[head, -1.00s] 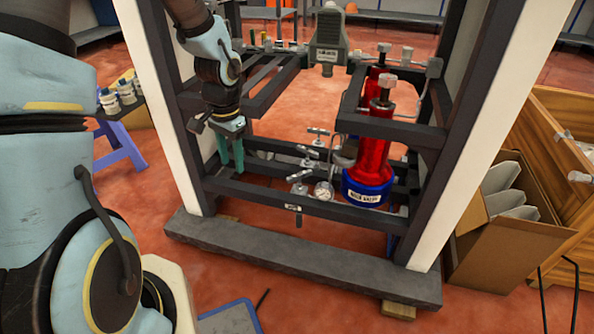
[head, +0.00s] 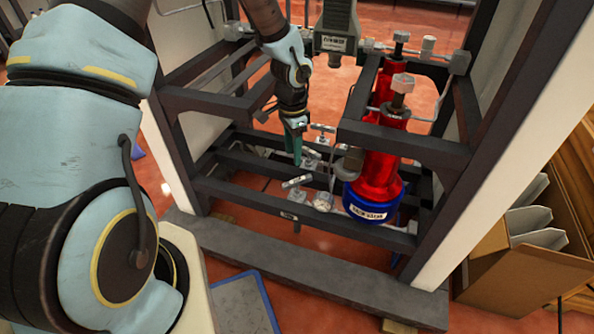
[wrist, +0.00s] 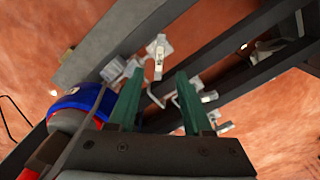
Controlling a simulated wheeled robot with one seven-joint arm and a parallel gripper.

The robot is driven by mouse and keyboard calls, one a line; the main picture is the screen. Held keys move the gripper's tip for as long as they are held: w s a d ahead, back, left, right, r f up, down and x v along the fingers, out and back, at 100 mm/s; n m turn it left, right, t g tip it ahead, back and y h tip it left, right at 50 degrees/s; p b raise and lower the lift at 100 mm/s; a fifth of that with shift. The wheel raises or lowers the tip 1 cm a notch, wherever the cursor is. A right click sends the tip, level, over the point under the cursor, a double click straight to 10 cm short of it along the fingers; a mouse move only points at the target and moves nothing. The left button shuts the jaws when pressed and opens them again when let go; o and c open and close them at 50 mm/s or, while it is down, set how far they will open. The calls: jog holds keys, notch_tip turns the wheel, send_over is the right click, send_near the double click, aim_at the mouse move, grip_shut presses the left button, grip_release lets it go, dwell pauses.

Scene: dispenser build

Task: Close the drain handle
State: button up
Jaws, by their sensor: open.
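Several small silver valve handles sit on the lower frame rails. The front one (head: 297,182) is near a short pipe hanging below the rail; another (head: 322,128) is farther back. I cannot tell which is the drain handle. My gripper (head: 296,153), with green fingers, points down just above and behind the front handle and partly hides the middle handle (head: 311,157). In the wrist view, my gripper (wrist: 158,76) is open and empty, and a silver handle (wrist: 158,56) shows beyond the gap between the fingertips. I see no contact.
A red cylinder (head: 379,178) with a blue base (head: 371,202) stands right of the handles. Dark frame bars (head: 405,145) and a grey head unit (head: 336,28) stand around and above. A cardboard box (head: 500,270) is at right.

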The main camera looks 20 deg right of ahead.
aim_at(293, 181)
notch_tip(293, 181, down, 11)
jog(key=b, duration=0.3)
jog(key=shift+r, duration=0.15)
grip_shut()
dwell(0.3)
